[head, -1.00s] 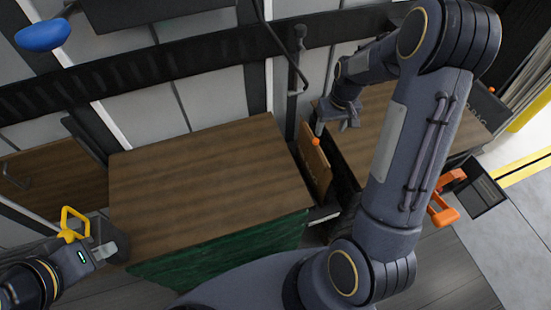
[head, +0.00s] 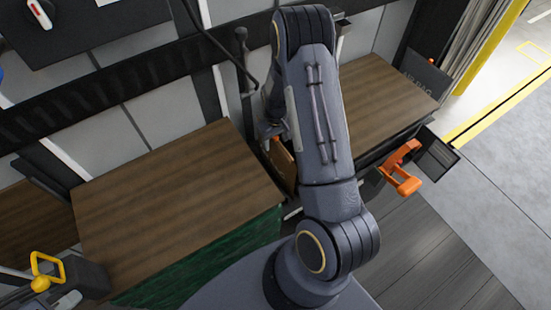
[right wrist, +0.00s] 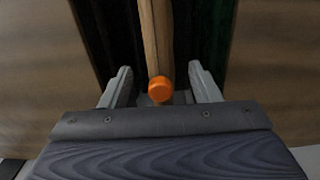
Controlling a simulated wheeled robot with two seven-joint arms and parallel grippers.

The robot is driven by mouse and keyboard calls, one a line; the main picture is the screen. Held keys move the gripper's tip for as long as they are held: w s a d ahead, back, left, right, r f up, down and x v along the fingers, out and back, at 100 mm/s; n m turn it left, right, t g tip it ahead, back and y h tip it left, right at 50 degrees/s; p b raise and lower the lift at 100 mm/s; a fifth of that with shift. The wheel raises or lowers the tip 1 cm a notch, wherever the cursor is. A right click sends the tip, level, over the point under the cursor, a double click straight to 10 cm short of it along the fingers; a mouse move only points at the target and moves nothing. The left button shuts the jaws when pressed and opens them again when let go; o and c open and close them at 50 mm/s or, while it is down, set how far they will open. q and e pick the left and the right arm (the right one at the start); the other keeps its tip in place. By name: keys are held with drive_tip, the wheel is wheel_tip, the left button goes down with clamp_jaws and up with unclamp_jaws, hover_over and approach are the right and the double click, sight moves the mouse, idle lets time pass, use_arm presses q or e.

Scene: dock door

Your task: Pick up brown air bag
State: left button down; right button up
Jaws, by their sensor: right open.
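The brown air bag (head: 284,163) stands on edge in the narrow gap between two brown-topped loads, partly hidden by my right arm in the head view. In the right wrist view the air bag (right wrist: 155,40) shows edge-on as a thin brown strip, with an orange cap (right wrist: 161,90) at its near end. My right gripper (right wrist: 160,82) is open, one finger on each side of the cap and apart from it. In the head view my right gripper (head: 272,131) is small and partly hidden at the top of the gap. My left gripper (head: 68,300) is at the lower left edge, its fingers unclear.
A large brown-topped load (head: 175,195) with a green side lies left of the gap, another brown top (head: 385,100) right of it. A yellow handle (head: 47,268) is near my left gripper. An orange handle (head: 402,168) stands by a dark bin (head: 437,158). Grey floor is clear at right.

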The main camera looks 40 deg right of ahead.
clamp_jaws()
idle(0.3)
drive_tip(key=shift+r, duration=0.2)
